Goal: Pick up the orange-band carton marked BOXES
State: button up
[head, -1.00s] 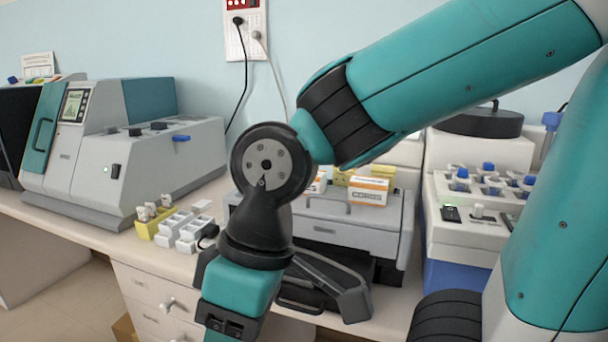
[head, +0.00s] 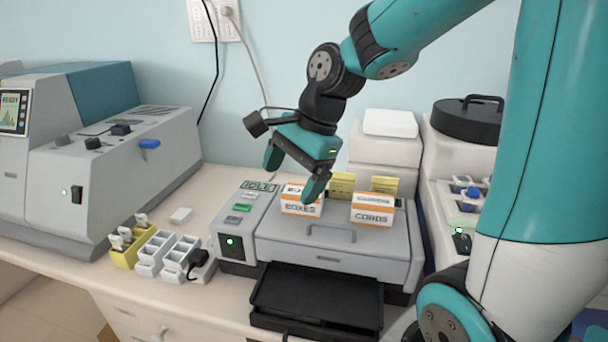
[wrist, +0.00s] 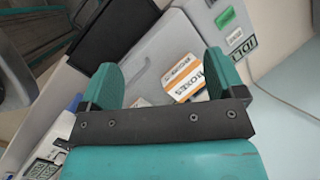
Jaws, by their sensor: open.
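The white carton with orange bands marked BOXES (head: 299,206) stands on top of the grey machine in the head view. In the wrist view the carton (wrist: 184,80) shows between the fingers, nearer the right one and partly hidden by it. My gripper (head: 293,178) is open and empty, above and close to the carton. One teal finger hangs in front of the carton's right end in the head view. In the wrist view my gripper (wrist: 168,75) shows both fingers spread wide. I cannot tell whether either finger touches the carton.
A similar carton marked CORDS (head: 372,210) stands just right on the same grey machine (head: 340,262). Yellow cards (head: 342,184) stand behind the cartons. A black tray (head: 318,300) juts out in front. White racks (head: 168,252) sit to the left on the bench.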

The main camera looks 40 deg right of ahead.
jog(key=w+d+r+m+p, duration=0.1)
jog(key=d+r+m+p, duration=0.1)
jog(key=d+m, duration=0.4)
jog(key=w+d+r+m+p, duration=0.2)
jog(key=d+m, duration=0.4)
jog(key=shift+t+h, duration=0.4)
jog(key=p+x, duration=0.1)
jog(key=x, duration=1.1)
jog(key=shift+a, duration=0.1)
jog(key=shift+p+x, duration=1.25)
jog(key=shift+x, duration=1.35)
jog(key=c, duration=1)
